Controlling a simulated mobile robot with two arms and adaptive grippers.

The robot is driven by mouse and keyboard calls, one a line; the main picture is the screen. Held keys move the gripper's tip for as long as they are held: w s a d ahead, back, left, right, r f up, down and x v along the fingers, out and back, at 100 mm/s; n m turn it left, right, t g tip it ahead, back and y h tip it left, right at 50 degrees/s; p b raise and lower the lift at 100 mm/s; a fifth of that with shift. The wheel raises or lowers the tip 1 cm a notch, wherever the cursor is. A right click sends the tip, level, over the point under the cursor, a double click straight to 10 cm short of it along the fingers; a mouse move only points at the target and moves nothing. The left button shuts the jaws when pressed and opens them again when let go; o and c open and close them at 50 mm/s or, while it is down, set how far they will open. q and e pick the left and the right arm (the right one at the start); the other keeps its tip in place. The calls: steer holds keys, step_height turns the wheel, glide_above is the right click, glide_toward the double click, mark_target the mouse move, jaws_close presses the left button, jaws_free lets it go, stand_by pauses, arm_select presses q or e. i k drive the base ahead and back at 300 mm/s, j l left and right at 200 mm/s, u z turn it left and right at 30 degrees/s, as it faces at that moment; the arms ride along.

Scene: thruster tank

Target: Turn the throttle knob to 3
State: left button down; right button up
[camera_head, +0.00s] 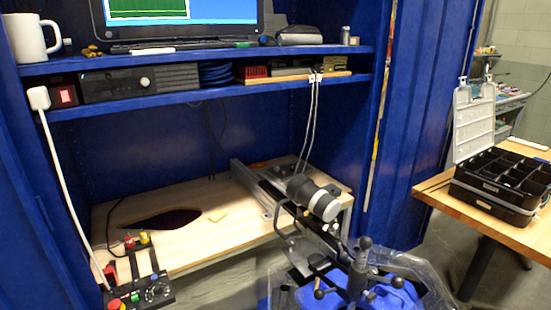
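A black control box (135,296) sits at the lower left, at the front edge of the wooden worktop. On its right side is a round dial knob (157,290) with light markings around it, most likely the throttle knob. Its pointer setting is too small to read. A red button (114,304) is to the left of the knob. The box's lower part is cut off by the picture's bottom edge. Neither of my grippers shows in this view.
A cylindrical thruster (315,198) on a metal frame stands over a clear-walled tank (407,262) at lower centre. Blue shelves above hold a monitor, mug (32,37) and power cable. A black organizer (497,183) is at right.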

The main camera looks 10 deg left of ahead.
mark_target(157, 290)
steer(key=u, duration=1.25)
